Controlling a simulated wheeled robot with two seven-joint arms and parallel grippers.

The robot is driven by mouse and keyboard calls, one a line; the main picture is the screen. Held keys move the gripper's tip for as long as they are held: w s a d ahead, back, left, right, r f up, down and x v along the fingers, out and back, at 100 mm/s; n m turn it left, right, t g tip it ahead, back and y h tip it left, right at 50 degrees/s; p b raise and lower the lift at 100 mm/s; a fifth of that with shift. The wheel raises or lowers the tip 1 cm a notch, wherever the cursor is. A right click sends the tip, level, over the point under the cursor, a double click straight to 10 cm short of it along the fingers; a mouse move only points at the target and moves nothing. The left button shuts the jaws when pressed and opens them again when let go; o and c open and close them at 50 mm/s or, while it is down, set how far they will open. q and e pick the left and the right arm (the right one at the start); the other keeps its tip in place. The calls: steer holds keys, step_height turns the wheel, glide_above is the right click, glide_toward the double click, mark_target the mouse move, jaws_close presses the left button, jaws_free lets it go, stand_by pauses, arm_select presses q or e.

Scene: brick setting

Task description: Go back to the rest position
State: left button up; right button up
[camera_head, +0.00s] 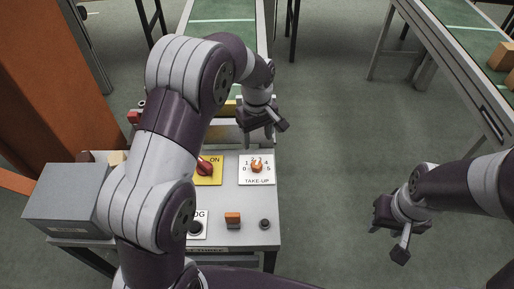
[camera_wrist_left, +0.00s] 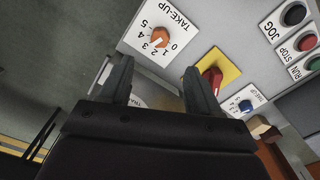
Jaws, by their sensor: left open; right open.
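My left gripper (camera_head: 259,134) is above the far part of the grey control panel (camera_head: 255,205), beyond the TAKE-UP dial. In the left wrist view its two fingers (camera_wrist_left: 160,82) stand apart with nothing between them, and the panel lies below. My right gripper (camera_head: 382,212) hangs over the open floor to the right of the panel, well apart from it. It appears empty, and its fingers are small and partly hidden.
The panel bears an orange TAKE-UP dial (camera_head: 257,168) and a red knob on a yellow plate (camera_head: 210,180). A green-topped conveyor (camera_head: 225,20) is behind it; another (camera_head: 460,45) holds boxes (camera_head: 502,56). Green floor (camera_head: 330,150) is clear between. An orange post (camera_head: 55,90) stands left.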

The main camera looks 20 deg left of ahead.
arm_select(q)
steer(key=shift+r, duration=0.3)
steer(key=s+a+r+m, duration=0.1)
steer(key=s+m, duration=0.3)
steer(key=s, duration=0.5)
steer(key=s+a+m+t, duration=0.1)
steer(key=s+m, duration=0.3)
steer(key=s, duration=0.5)
steer(key=shift+s+a+r+m, duration=0.35)
steer(key=shift+a+m, duration=0.05)
steer(key=shift+a, duration=0.45)
